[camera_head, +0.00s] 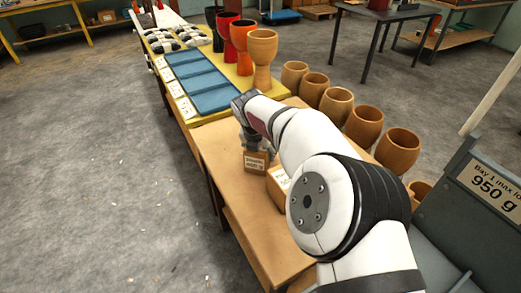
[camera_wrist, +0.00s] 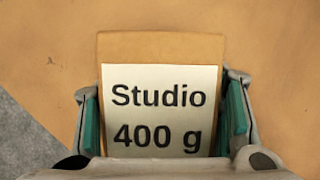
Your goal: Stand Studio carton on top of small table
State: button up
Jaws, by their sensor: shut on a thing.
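A second labelled carton (camera_head: 277,182) sits close by, partly hidden by my arm. Wooden goblet shells (camera_head: 337,103) stand along the right. A grey bay (camera_head: 487,188) reads "950 g".

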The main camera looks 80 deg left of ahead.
jog(key=o, duration=1.7)
jog(key=v, duration=1.2)
jog(key=shift+p, duration=0.3)
